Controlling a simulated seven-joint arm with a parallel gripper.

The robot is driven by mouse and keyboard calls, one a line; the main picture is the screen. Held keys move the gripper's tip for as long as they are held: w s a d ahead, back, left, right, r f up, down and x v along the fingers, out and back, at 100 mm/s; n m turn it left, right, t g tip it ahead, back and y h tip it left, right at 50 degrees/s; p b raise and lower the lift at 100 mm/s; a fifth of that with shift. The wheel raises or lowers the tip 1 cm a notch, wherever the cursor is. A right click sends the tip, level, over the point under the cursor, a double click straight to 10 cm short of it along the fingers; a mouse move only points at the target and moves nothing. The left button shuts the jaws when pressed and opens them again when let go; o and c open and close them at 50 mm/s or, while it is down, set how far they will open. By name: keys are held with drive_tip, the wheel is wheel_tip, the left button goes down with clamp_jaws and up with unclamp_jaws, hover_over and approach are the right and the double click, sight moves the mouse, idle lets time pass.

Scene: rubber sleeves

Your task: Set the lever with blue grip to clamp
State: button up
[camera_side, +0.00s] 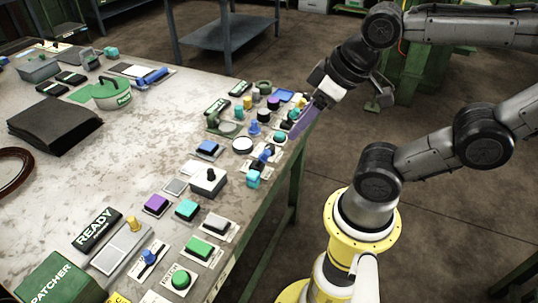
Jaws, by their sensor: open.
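Several blue-topped controls are on the table, and the labels are too small to read, so I cannot tell which is the lever with blue grip. One blue knob or lever (149,256) stands on a white plate at the front. Another upright blue piece (255,128) and a tilted blue one (266,155) are near the right edge. My gripper (312,108) is at the table's far right edge, beside the cluster of small controls. It is open, its fingers are small and partly blurred in the view, and I cannot tell whether it touches anything.
Buttons and switches crowd the right edge of the table (100,165), including a green button (181,278) and a purple block (156,205). A black folder-like stack (55,124) and a green-and-white rounded object (112,95) lie left. The middle tabletop is mostly clear.

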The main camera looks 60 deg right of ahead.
drive_tip(key=shift+s+d+n, duration=0.2)
drive_tip(key=shift+s+n, duration=0.05)
drive_tip(key=shift+n, duration=0.15)
drive_tip(key=shift+c, duration=1.2)
drive_tip(key=d+n, duration=0.1)
drive_tip(key=d+n+g+h, duration=0.1)
drive_tip(key=shift+s+f+n+g, duration=0.15)
drive_tip(key=shift+n+g, duration=0.15)
drive_tip(key=shift+n, duration=0.1)
drive_tip(key=c, duration=0.5)
drive_tip(key=f+n+g+h, duration=0.1)
drive_tip(key=w+d+f+n+g, duration=0.1)
drive_tip(key=n+g, duration=0.1)
drive_tip(key=shift+w+d+n+h, duration=0.1)
drive_tip(key=shift+d+n+h, duration=0.2)
drive_tip(key=shift+h, duration=0.1)
clamp_jaws()
drive_tip(key=w+a+f+n+g+h, duration=0.1)
drive_tip(key=w+f+n+g+h, duration=0.1)
drive_tip(key=w+f+n+h, duration=0.35)
drive_tip(key=w+a+f+n+g+h, duration=0.1)
drive_tip(key=w+f+n+g+h, duration=0.15)
drive_tip(key=f+n+h, duration=0.65)
drive_tip(key=s+a+f+n+t, duration=0.2)
drive_tip(key=a+f+n+t, duration=0.1)
drive_tip(key=f+n, duration=0.4)
drive_tip(key=shift+f+n+t+h, duration=0.4)
drive_tip(key=shift+n+t, duration=0.35)
drive_tip(key=shift+n, duration=0.4)
drive_tip(key=shift+s, duration=0.1)
